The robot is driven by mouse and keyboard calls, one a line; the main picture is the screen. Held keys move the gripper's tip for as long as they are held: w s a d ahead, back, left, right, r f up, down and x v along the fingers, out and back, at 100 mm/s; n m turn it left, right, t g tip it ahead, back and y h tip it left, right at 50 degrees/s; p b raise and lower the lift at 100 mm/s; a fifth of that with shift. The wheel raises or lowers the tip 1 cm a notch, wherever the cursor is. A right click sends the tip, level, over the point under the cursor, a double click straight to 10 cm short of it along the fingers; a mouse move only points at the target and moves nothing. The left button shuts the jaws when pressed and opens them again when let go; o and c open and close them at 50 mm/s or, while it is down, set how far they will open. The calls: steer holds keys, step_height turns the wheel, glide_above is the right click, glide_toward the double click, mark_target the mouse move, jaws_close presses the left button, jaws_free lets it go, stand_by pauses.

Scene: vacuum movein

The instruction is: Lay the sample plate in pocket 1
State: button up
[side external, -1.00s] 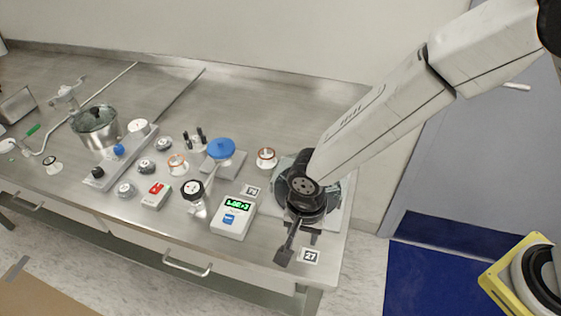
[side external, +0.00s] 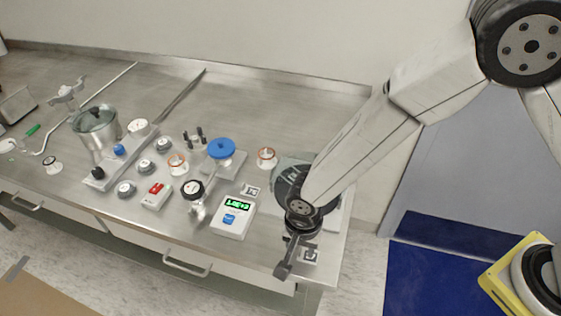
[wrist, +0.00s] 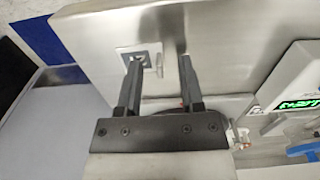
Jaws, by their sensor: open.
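I cannot make out the sample plate or pocket 1 in either view. My gripper (side external: 301,242) is over the front right corner of the steel bench in the side view, pointing down. In the wrist view my gripper (wrist: 160,78) shows two dark fingers apart, with nothing between them. A round dark-rimmed vessel with a clear part (side external: 290,166) stands behind my wrist, which hides much of it. A white marker card (wrist: 149,58) lies on the bench beyond the fingers; the left finger covers part of it.
A white readout box with a green display (side external: 233,217) stands left of my gripper. A blue-topped fitting (side external: 221,149), gauges and valves stand farther left. The bench (side external: 270,85) is bare at the back. Its front edge is close to my gripper.

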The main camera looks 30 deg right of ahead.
jaws_close()
steer(key=shift+r, duration=0.2)
stand_by(0.4)
steer(key=shift+r, duration=0.75)
steer(key=s+d+r, duration=0.7)
steer(key=s+r, duration=0.4)
steer(key=shift+s+d, duration=0.25)
steer(key=shift+s, duration=0.15)
steer(key=shift+r, duration=0.1)
